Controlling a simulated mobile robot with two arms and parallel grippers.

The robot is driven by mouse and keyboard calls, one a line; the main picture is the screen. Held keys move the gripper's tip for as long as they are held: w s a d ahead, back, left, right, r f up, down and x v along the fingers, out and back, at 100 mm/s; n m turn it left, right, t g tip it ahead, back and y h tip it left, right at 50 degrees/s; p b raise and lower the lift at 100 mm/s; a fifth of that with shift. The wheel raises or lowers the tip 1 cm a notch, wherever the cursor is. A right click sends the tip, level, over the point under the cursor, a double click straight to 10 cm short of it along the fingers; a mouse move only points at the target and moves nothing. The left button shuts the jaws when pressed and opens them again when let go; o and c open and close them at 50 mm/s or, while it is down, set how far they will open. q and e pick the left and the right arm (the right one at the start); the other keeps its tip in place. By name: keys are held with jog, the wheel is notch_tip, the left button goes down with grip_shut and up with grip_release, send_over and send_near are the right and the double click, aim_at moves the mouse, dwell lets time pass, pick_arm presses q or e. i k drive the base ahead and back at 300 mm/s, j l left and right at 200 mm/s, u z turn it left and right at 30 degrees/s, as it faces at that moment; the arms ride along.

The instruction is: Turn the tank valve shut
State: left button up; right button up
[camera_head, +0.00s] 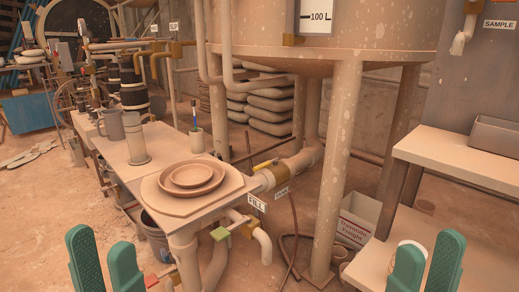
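The large beige tank (330,62) stands on legs at the centre. A pipe (305,158) runs from under it to a brass-coloured valve body (273,176) at the table's edge. A yellow lever (265,165) sits on this valve and looks roughly in line with the pipe. A lower valve with a green handle (220,234) sits on a spout below, near the FILL sign (256,203). My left gripper (105,250) is open and empty at the bottom left. My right gripper (427,258) is open and empty at the bottom right. Both are well apart from the valves.
A table (150,165) on the left bears stacked round plates (192,178), jugs and a brush cup (196,140). A shelf (465,160) stands at right. A tank leg (335,170), hose and cardboard box (357,220) are near the pipe.

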aim_at(266, 164)
jog(key=j+z, duration=0.1)
jog(key=z, duration=0.3)
jog(key=j+z, duration=0.1)
jog(key=z, duration=0.3)
jog(key=j+z, duration=0.15)
jog(key=z, duration=0.25)
jog(key=j+z, duration=0.35)
jog(key=j, duration=0.35)
jog(key=j+z, duration=0.4)
jog(key=j, duration=1.05)
